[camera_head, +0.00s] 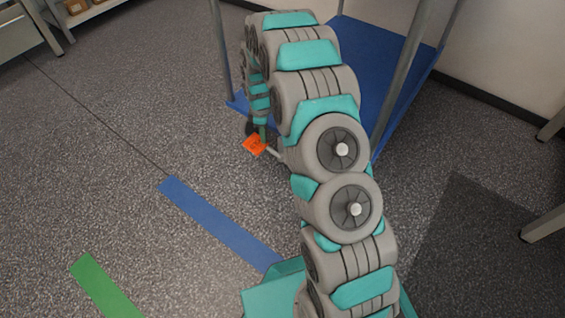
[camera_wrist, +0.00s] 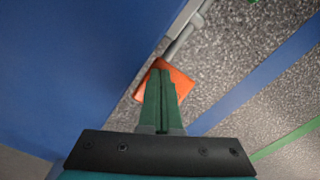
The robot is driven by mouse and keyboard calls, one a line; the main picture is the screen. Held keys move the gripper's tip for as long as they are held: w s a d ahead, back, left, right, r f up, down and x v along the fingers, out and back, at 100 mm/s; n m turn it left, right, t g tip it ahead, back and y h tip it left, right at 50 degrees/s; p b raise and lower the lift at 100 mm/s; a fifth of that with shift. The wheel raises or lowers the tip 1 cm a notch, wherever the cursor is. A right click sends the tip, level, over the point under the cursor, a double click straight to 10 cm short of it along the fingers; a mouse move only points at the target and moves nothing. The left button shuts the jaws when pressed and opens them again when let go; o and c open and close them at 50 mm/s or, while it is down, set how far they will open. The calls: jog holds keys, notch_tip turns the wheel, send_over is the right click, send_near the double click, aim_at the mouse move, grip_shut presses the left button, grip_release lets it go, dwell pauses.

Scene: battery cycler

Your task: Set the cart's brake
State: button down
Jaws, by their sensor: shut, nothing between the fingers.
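The cart (camera_head: 393,80) is blue with grey posts and stands at the top of the head view; its blue surface (camera_wrist: 70,70) fills the left of the wrist view. An orange brake pedal (camera_head: 255,145) sticks out low at the cart's near left corner, on a grey bar. In the wrist view the orange pedal (camera_wrist: 181,84) lies just beyond and partly behind my fingertips. My gripper (camera_wrist: 160,68) is shut and empty, its green fingers together over the pedal. I cannot tell whether they touch it. My arm hides part of the cart in the head view.
Blue tape (camera_head: 220,222) and green tape (camera_head: 103,285) mark the open grey floor at left. A dark mat (camera_head: 480,250) lies at right. A shelf with boxes (camera_head: 85,10) stands at the upper left. A wall (camera_head: 510,50) rises behind the cart.

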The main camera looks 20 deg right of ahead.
jog(key=shift+f, duration=1.4)
dwell(0.7)
jog(key=shift+r+p, duration=0.8)
jog(key=shift+r, duration=2.7)
jog(key=shift+r, duration=0.1)
